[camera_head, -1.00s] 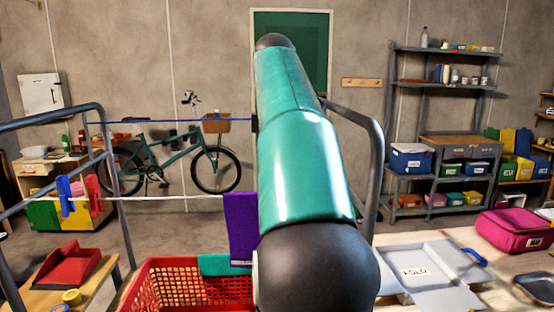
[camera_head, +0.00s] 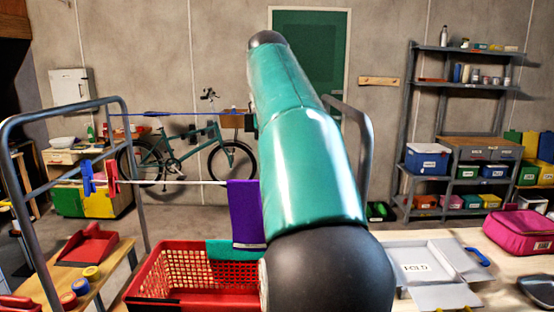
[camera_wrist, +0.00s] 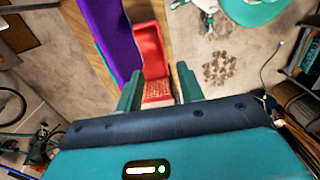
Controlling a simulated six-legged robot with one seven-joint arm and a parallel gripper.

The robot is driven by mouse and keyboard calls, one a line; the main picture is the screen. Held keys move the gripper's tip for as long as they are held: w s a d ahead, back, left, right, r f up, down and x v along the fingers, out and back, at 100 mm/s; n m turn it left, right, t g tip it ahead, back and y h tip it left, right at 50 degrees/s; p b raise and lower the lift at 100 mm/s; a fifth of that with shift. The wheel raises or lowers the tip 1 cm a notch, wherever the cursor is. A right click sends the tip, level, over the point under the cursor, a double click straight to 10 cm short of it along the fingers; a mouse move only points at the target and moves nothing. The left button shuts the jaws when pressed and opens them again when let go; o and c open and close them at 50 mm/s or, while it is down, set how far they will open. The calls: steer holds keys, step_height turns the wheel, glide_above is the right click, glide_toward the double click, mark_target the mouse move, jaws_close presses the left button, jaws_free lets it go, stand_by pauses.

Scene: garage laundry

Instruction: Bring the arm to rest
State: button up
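My arm (camera_head: 303,160) rises through the middle of the head view, with its upper part stretched up and away. My gripper (camera_wrist: 159,70) shows in the wrist view as two teal fingers standing apart, with nothing seen held between them. The head view does not show the fingers clearly. Beyond the fingers, the wrist view shows a red basket (camera_wrist: 149,45) and a purple cloth (camera_wrist: 103,25), both apart from the gripper as far as I can tell.
The red basket (camera_head: 180,272) stands front left, below a line holding the purple cloth (camera_head: 244,213). A grey rail frame (camera_head: 62,118) stands left. A table with a folding board (camera_head: 415,268) and pink bag (camera_head: 520,232) is right. A bicycle (camera_head: 187,155) stands behind.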

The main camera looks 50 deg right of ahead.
steer(key=a+f+m+t+h, duration=0.15)
steer(key=a+f, duration=0.25)
steer(key=a, duration=0.4)
steer(key=a+f+m+t, duration=0.15)
steer(key=a+f, duration=0.25)
steer(key=a, duration=0.4)
steer(key=s+a+f+m+t, duration=0.1)
steer(key=s+a+f, duration=0.3)
steer(key=f, duration=0.5)
steer(key=s+a+f+m+t+y, duration=0.1)
steer(key=s+a+f+m, duration=0.3)
steer(key=a+f, duration=0.5)
steer(key=shift+a+t, duration=0.15)
steer(key=shift+t, duration=0.15)
